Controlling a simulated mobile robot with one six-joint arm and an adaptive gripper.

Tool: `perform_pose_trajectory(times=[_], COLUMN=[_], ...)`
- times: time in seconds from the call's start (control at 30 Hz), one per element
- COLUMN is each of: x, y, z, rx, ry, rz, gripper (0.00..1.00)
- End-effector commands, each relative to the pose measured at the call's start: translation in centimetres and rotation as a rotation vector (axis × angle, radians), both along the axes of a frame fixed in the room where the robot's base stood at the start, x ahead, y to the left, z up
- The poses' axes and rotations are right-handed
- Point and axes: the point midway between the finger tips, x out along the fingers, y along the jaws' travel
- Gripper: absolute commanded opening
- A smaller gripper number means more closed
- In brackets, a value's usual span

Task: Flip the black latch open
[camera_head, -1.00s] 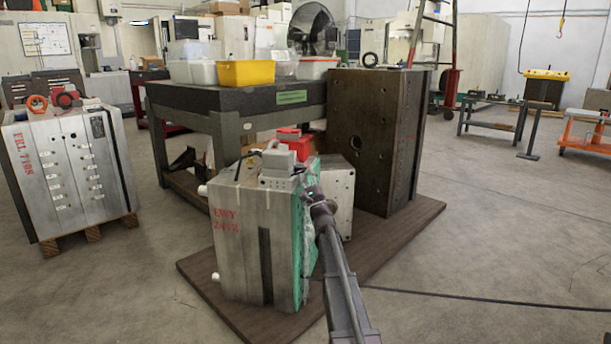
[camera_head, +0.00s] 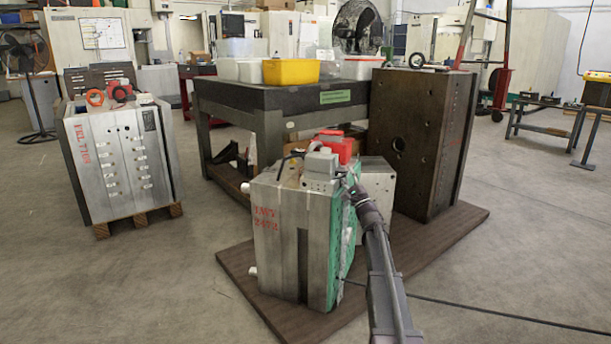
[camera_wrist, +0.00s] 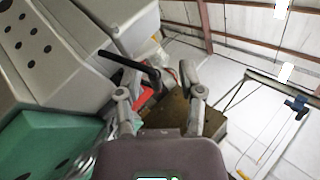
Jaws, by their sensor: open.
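The black latch (camera_wrist: 130,64) shows in the wrist view as a dark lever. It sticks out from a grey box on the mould base and reaches toward the space between my fingers. My gripper (camera_wrist: 160,82) is open, with one finger on either side of the lever's outer end. Whether a finger touches it, I cannot tell. In the head view my gripper (camera_head: 360,197) is at the mould's green right side.
A red part (camera_head: 338,147) sits behind the grey box. A tall dark mould block (camera_head: 421,140) stands behind on the brown board (camera_head: 240,280). A workbench (camera_head: 260,97) with bins is behind. Open floor lies to the right.

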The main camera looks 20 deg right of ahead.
Motion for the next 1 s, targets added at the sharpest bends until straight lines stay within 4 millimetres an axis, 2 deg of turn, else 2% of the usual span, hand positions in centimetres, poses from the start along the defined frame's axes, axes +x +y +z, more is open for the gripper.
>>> perform_pose_trajectory(times=[0.03,1.0], x=[0.0,0.9], y=[0.0,1.0], z=[0.6,2.4], rx=[-0.018,-0.365], ry=[0.016,0.306], rz=[-0.001,0.000], gripper=[0.50,0.50])
